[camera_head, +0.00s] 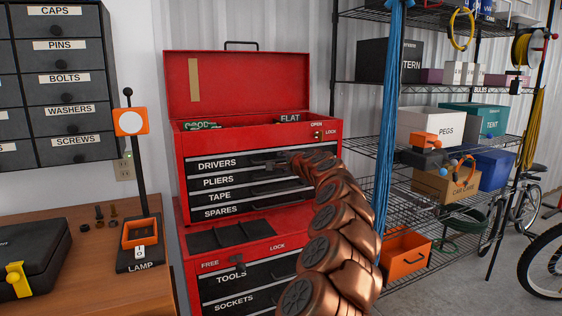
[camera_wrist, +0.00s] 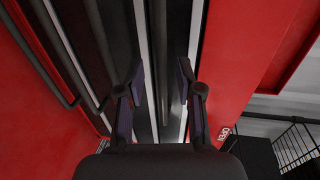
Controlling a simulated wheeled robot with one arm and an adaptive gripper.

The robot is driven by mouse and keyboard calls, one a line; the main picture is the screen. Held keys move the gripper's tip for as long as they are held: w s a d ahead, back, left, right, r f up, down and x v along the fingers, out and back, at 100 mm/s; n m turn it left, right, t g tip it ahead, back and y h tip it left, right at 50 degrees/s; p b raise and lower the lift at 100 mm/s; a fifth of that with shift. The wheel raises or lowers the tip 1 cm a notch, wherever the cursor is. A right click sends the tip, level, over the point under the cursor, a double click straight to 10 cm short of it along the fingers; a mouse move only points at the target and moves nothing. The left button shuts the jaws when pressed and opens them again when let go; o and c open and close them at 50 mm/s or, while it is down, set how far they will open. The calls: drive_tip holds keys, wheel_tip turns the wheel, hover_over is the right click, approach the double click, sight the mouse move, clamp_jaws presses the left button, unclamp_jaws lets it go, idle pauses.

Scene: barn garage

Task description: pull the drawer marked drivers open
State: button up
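The drawer marked drivers (camera_head: 216,163) is the top drawer in the upper part of the red tool chest and appears shut. My gripper (camera_head: 279,163) is at the right half of the drawer front, by its handle. In the wrist view the dark handle bar (camera_wrist: 172,45) runs between the two fingers of my gripper (camera_wrist: 163,80). The fingers are apart, one on each side of the bar, with gaps showing. I cannot tell whether either finger touches it. My gripper and arm hide part of the handle and the right end of the drawers.
Drawers marked pliers (camera_head: 217,181), tape (camera_head: 219,196) and spares (camera_head: 221,211) sit just below. The chest's red lid (camera_head: 237,83) stands open. A wooden bench with a lamp (camera_head: 138,240) is left; a wire shelf (camera_head: 420,85) is right.

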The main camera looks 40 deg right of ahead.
drive_tip(key=shift+x, duration=0.9)
clamp_jaws()
idle(0.4)
